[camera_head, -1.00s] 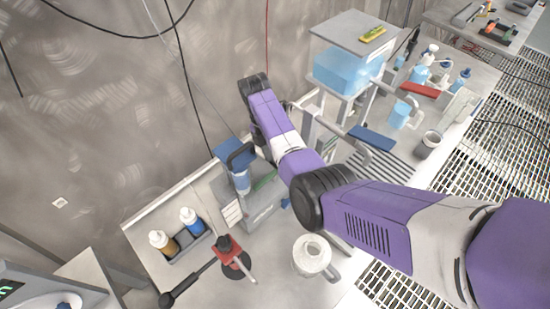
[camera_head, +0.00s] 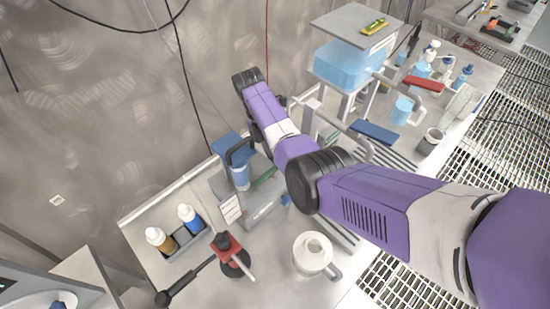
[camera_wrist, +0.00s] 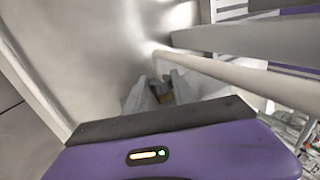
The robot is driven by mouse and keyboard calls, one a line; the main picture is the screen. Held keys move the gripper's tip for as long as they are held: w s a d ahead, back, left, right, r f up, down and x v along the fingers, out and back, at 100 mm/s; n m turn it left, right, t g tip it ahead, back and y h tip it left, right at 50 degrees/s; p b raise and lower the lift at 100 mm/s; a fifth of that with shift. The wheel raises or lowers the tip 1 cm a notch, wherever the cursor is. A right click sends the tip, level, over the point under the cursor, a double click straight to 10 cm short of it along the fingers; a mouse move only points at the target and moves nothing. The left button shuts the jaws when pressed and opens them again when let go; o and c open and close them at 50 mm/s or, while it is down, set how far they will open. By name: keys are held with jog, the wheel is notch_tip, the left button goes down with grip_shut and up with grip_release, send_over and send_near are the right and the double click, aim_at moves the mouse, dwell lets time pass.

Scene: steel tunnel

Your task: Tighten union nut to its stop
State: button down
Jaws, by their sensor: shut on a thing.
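In the wrist view, the two grey fingers of my gripper (camera_wrist: 160,92) reach forward beside a pale pipe. They are shut on a small brownish, brass-coloured piece, the union nut (camera_wrist: 166,97), of which only a little shows between the fingers. Its thread and its stop cannot be made out. The pale pipe (camera_wrist: 235,82) runs from near the fingertips toward the right edge. In the head view my purple arm hides the gripper and the nut.
A grey wall stands close on the left. A blue water tank (camera_head: 345,68) is on the bench at the back. A white jug (camera_head: 312,254), a red-topped tool (camera_head: 229,250) and two bottles in a tray (camera_head: 186,243) stand in front. A grey bar (camera_wrist: 250,38) crosses above the pipe.

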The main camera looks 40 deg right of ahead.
jog(key=shift+w+f+g+b, duration=0.4)
jog(key=shift+g+b, duration=0.6)
jog(key=shift+b, duration=1.4)
jog(key=shift+g+b, duration=0.3)
jog(key=shift+b, duration=0.7)
jog(key=shift+r+g+b, duration=0.2)
jog(key=shift+g+b, duration=0.1)
jog(key=shift+b, duration=0.6)
jog(key=shift+s, duration=0.1)
jog(key=c, duration=1.1)
grip_release()
jog(key=shift+r, duration=0.1)
jog(key=shift+o, duration=0.2)
jog(key=p, duration=0.3)
jog(key=shift+r, duration=0.15)
jog(key=t+p, duration=0.1)
jog(key=p, duration=0.2)
jog(key=shift+s+r, duration=0.1)
